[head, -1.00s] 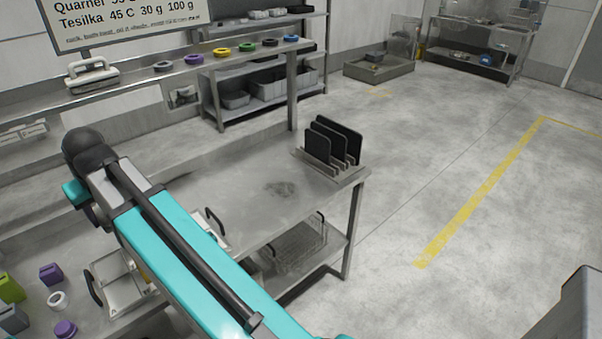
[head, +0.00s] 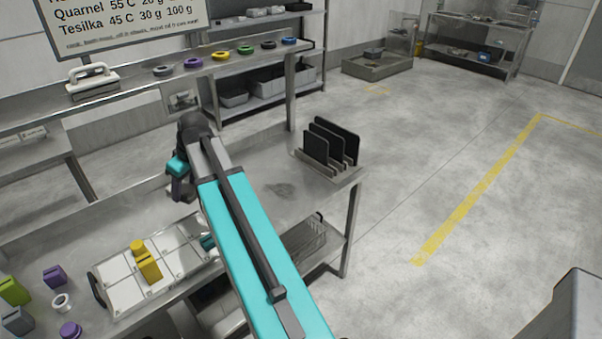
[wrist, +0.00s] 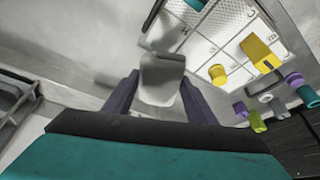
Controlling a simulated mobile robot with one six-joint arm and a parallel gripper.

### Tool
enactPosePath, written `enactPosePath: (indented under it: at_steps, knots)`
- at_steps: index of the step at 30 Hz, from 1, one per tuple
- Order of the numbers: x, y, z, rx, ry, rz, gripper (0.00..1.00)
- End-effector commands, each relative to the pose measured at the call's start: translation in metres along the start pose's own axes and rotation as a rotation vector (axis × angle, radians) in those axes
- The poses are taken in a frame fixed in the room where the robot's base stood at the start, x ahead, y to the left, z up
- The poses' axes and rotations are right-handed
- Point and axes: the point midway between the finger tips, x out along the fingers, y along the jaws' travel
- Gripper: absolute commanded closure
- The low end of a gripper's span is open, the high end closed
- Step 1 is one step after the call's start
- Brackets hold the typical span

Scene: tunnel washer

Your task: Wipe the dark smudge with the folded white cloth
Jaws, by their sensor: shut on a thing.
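The dark smudge (head: 281,190) is on the grey metal bench top, left of the rack of black plates in the head view. My gripper (wrist: 160,97) is shut on the folded white cloth (wrist: 162,72), which looks pale grey between the two dark fingers. In the head view my gripper (head: 180,188) is over the bench to the left of the smudge, partly hidden by my arm. The cloth is hard to make out there. I cannot tell whether the cloth touches the bench. The smudge cannot be made out in the wrist view.
A rack of upright black plates (head: 330,150) stands at the bench's right end. A white compartment tray (head: 120,292) with yellow pieces (head: 147,265) lies near my arm. Purple, green and grey pieces lie left of it. A raised shelf (head: 130,85) holds several coloured rings.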

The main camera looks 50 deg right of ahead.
Motion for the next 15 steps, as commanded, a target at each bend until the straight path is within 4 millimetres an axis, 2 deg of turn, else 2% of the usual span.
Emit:
enactPosePath:
  at_steps: [1,3,15]
  knots:
    - [-0.002,0.015,0.007,-0.006,-0.001,-0.005,0.67]
    - [-0.002,0.032,0.017,-0.026,-0.001,-0.012,0.67]
    - [-0.009,0.128,0.087,-0.141,0.0,-0.061,0.67]
